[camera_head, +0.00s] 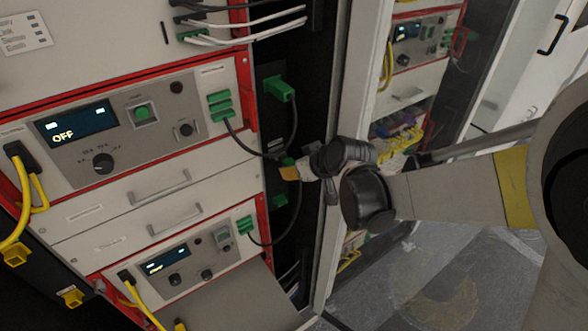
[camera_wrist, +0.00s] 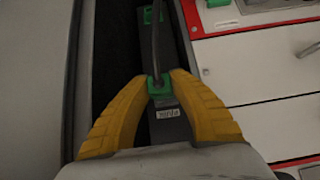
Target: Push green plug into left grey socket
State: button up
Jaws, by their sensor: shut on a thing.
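The green plug (camera_wrist: 159,88) is between the yellow fingertips of my gripper (camera_wrist: 161,80), which is shut on it. A black cable runs up from the plug in the wrist view. In the head view the plug (camera_head: 287,161) shows as a small green patch just above the fingertips (camera_head: 289,173), in front of the dark gap beside the cycler rack. A dark grey strip with a white label (camera_wrist: 168,114) lies behind the plug. I cannot tell whether the plug touches it. The left grey socket cannot be made out clearly; fingers and plug cover part of that area.
Another green connector (camera_head: 280,89) sits higher on the dark strip, and a green piece (camera_head: 280,201) lower. The upper cycler (camera_head: 150,125) reads OFF and has green connectors (camera_head: 220,105) with a black cable. A pale rack post (camera_head: 352,90) stands close right of the gap.

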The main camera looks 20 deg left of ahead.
jog(key=shift+w+a+b, duration=0.35)
jog(key=shift+w+a, duration=0.5)
jog(key=shift+a, duration=0.1)
dwell(1.8)
jog(key=o, duration=0.9)
jog(key=shift+o, duration=0.2)
